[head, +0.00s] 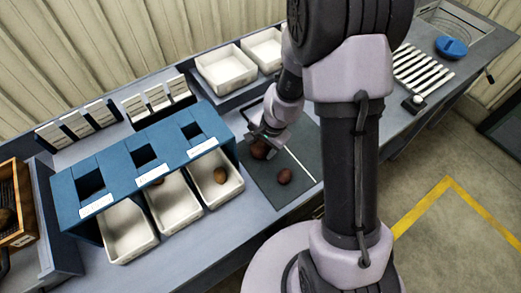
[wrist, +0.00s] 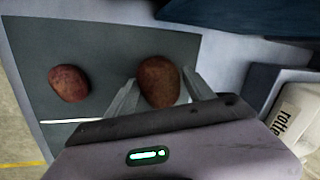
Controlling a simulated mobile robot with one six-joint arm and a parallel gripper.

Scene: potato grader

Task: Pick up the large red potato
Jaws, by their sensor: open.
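Two reddish-brown potatoes lie on the dark grey mat (head: 251,178). The larger-looking red potato (wrist: 159,84) sits between the fingers of my gripper (wrist: 161,79), which are open on either side of it. In the head view this potato (head: 259,151) is partly hidden under my gripper (head: 264,134). I cannot tell whether a finger touches it. The other red potato (head: 284,176) lies apart, nearer the front of the mat; it also shows at the left in the wrist view (wrist: 69,83).
Left of the mat stands a blue sorting frame (head: 118,167) with square openings, over white bins (head: 128,254). The right bin (head: 215,203) holds a brown potato (head: 221,175). White trays (head: 226,88) stand behind. A wooden crate (head: 20,240) is far left. Bare mat surrounds the potatoes.

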